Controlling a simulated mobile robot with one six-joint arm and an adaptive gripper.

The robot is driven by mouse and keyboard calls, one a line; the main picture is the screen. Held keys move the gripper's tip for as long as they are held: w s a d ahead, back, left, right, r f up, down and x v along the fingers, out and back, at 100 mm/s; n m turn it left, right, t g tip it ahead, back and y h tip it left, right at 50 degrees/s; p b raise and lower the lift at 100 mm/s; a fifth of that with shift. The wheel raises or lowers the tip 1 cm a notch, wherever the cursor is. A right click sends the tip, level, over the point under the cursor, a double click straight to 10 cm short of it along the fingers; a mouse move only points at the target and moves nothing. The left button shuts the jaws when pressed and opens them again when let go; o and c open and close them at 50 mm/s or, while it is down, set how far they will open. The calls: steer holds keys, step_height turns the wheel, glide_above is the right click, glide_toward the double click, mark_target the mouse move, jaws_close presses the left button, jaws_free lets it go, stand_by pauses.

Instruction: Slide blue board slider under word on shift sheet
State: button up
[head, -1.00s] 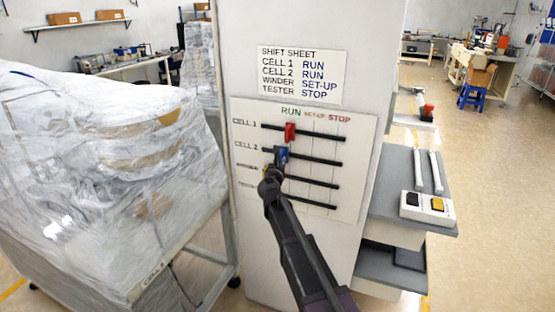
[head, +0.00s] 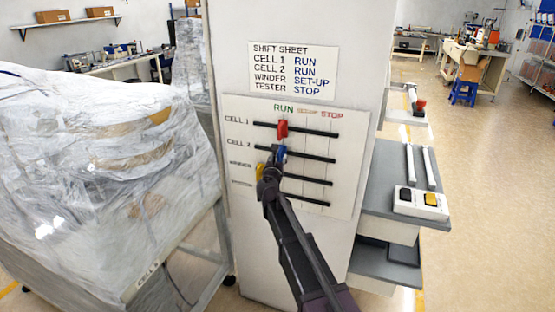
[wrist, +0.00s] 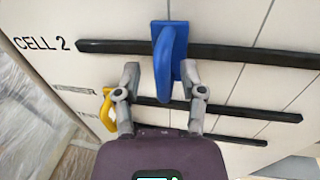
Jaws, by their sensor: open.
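The blue slider (head: 281,153) sits on the CELL 2 rail, in line below the RUN heading and the red slider (head: 282,129). In the wrist view its blue handle (wrist: 166,62) stands up from the rail. My gripper (wrist: 160,75) is open, with one finger on each side of the handle's lower end and gaps visible. In the head view my gripper (head: 270,174) is just below the blue slider and hides part of it. The shift sheet (head: 293,70) reads RUN for CELL 2.
A yellow slider (head: 260,171) is at the left of the WINDER rail, close by my left finger in the wrist view (wrist: 106,110). The board (head: 345,150) also has a TESTER rail. A plastic-wrapped machine (head: 100,170) stands left, a grey shelf (head: 385,200) right.

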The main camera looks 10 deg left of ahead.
steer(key=shift+s, duration=0.15)
steer(key=s, duration=1.1)
steer(key=shift+s, duration=0.35)
steer(key=s+d+f+m+g+h, duration=0.2)
steer(key=d+f+m+g, duration=0.15)
steer(key=d+m, duration=0.4)
steer(key=s+d+f+m+g+h, duration=0.2)
steer(key=d+f+m+g, duration=0.15)
steer(key=d+m, duration=0.4)
steer(key=s+d+f+m+g+h, duration=0.2)
steer(key=d+f+m, duration=0.25)
steer(key=d, duration=0.55)
steer(key=s+d+f+m+g+y, duration=0.3)
steer(key=s+m+g, duration=0.1)
steer(key=s+m, duration=0.4)
steer(key=s+d+f+m+g+y, duration=0.3)
steer(key=s+d+f+m+g, duration=0.1)
steer(key=s+m, duration=0.4)
steer(key=shift+s+g, duration=0.5)
